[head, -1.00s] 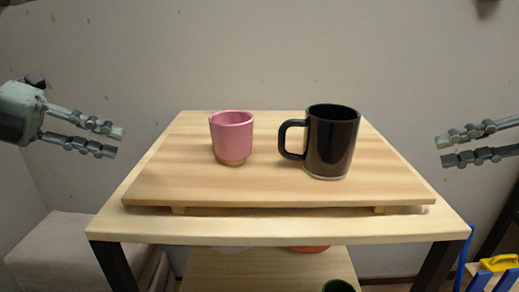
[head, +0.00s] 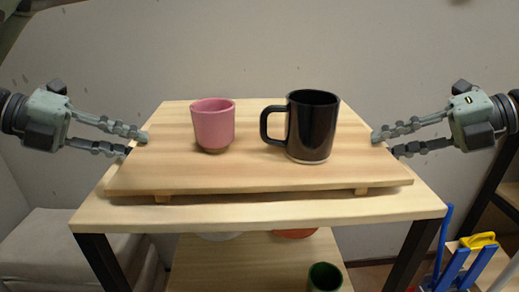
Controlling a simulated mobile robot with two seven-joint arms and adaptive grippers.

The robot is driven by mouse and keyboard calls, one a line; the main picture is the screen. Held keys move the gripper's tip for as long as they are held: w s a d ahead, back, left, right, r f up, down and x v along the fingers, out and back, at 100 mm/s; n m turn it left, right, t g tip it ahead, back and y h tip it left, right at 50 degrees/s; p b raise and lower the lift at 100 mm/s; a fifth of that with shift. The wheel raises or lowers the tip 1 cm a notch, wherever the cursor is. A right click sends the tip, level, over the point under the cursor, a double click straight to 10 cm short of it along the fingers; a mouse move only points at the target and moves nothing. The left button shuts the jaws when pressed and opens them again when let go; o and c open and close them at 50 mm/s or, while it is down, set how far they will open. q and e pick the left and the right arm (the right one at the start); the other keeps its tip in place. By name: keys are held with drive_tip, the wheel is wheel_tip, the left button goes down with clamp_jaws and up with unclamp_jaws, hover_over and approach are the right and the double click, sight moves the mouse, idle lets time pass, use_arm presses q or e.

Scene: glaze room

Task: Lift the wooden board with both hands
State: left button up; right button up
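The wooden board (head: 258,180) rests on short feet on top of a light wooden table. A pink cup (head: 213,127) and a black mug (head: 311,128) with its handle to the left stand upright on it. My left gripper (head: 139,144) is open at the board's left edge, its fingertips at the edge. My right gripper (head: 384,145) is open at the right edge, its fingertips also at the edge. I cannot tell whether the fingers touch the board.
The table top (head: 250,213) shows in front of the board. A lower shelf (head: 225,265) holds a green cup (head: 324,277) and other pottery, partly hidden. A grey padded seat (head: 65,250) is at the left. Blue and yellow items (head: 478,241) stand at the lower right.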

use_arm(q)
drive_tip(key=shift+d+f, duration=0.1)
drive_tip(key=shift+d, duration=0.05)
use_arm(e)
drive_tip(key=shift+a, duration=0.1)
use_arm(q)
clamp_jaws()
use_arm(e)
clamp_jaws()
use_arm(q)
drive_tip(key=shift+w, duration=0.1)
